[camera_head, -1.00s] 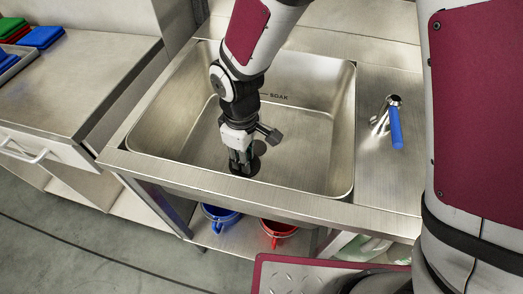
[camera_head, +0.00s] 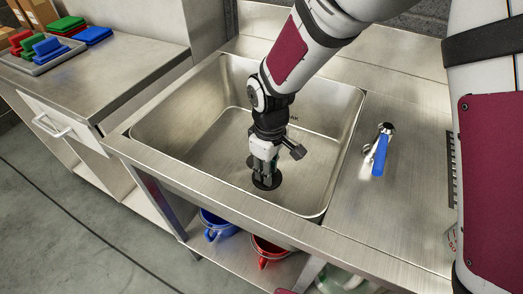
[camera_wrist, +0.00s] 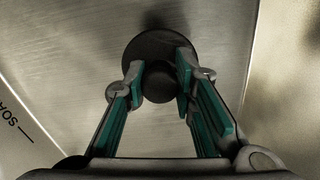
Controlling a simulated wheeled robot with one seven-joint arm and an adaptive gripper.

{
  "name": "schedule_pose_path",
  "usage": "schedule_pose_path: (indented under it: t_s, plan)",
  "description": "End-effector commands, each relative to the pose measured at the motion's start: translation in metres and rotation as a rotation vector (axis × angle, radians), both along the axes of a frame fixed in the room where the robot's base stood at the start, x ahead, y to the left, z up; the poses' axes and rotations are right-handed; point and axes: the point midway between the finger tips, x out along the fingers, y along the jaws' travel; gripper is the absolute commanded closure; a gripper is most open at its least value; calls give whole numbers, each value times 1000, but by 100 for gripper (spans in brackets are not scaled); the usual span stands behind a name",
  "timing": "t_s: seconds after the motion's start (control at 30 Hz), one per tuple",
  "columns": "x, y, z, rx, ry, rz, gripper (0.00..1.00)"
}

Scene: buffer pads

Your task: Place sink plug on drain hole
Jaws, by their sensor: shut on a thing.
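The sink plug (camera_head: 267,185) is a dark round disc with a knob, low inside the steel sink (camera_head: 215,160). My gripper (camera_head: 265,174) points down and is shut on its knob. In the wrist view, the plug (camera_wrist: 150,46) shows its disc beyond the fingertips, with the round knob between the green-padded fingers of my gripper (camera_wrist: 158,82). A small dark patch shows behind my gripper in the head view; I cannot tell whether it is the drain hole or a shadow. I cannot tell whether the plug touches the sink floor.
Sink walls surround my gripper. A tap with a blue lever (camera_head: 379,152) stands right of the sink. Blue (camera_head: 218,222) and red (camera_head: 268,250) buckets sit below.

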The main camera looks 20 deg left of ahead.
Motion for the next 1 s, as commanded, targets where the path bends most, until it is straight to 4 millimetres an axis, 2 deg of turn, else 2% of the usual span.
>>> schedule_pose_path:
  t_s: [0.2,0.4,0.6,0.83,1.0]
  plan:
    - [44,33,-7,2,-2,1,100]
    - [72,53,-10,1,0,0,100]
    - [80,59,-12,-1,0,1,100]
    - [79,58,-41,-2,3,2,100]
    - [79,59,-45,0,0,1,100]
